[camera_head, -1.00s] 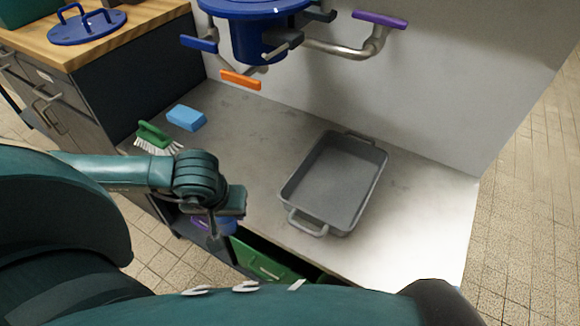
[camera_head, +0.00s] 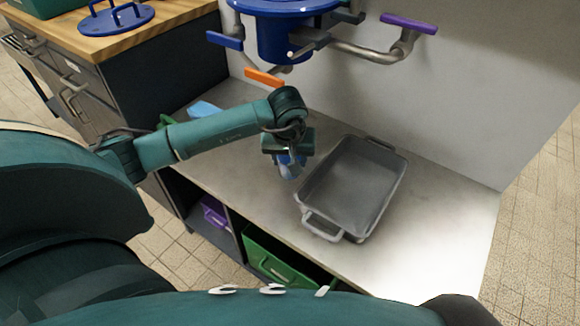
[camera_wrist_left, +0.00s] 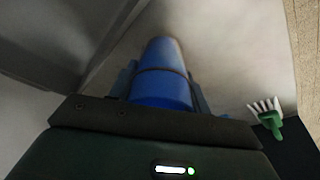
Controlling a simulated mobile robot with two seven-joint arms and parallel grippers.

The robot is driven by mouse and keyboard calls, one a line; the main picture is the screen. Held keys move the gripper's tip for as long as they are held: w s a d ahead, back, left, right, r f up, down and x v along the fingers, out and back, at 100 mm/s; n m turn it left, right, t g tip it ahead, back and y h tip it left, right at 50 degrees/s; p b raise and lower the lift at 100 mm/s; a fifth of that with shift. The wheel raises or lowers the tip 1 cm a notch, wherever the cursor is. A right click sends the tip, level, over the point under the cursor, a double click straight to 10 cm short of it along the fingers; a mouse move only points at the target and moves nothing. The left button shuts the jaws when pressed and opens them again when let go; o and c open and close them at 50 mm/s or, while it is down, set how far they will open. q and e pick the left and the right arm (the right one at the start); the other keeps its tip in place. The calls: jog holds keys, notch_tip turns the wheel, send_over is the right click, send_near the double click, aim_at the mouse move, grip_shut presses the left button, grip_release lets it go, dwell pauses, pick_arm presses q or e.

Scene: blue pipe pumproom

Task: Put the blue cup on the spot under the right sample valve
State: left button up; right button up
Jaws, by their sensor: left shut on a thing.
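My left gripper (camera_head: 290,168) is shut on the blue cup (camera_head: 286,170), above the grey counter just left of the grey tray. In the left wrist view the blue cup (camera_wrist_left: 160,88) sits between the fingers. A purple-handled valve (camera_head: 408,22) is on the right of the blue vessel, with a bent metal pipe. A blue-handled valve (camera_head: 224,40) is on the left, and an orange handle (camera_head: 264,77) sits lower. No marked spot can be made out under the right valve. My right gripper is out of view.
The grey tray (camera_head: 309,222) with end handles stands mid-counter. A light-blue sponge (camera_head: 204,108) and a green brush (camera_wrist_left: 268,122) lie at the left, partly behind my arm in the head view. The counter (camera_head: 440,220) is clear on the right. Green (camera_head: 272,256) and purple bins (camera_head: 213,212) sit below.

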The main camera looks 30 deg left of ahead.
pick_arm(q)
jog(key=shift+s+d+b+x, duration=0.15)
jog(key=shift+b+x, duration=0.1)
jog(key=shift+x, duration=0.7)
jog(key=shift+s+d+b+x, duration=0.15)
jog(key=shift+b+x, duration=0.1)
jog(key=shift+x, duration=0.65)
jog(key=o, duration=1)
jog(key=shift+a, duration=0.1)
jog(key=shift+c, duration=0.2)
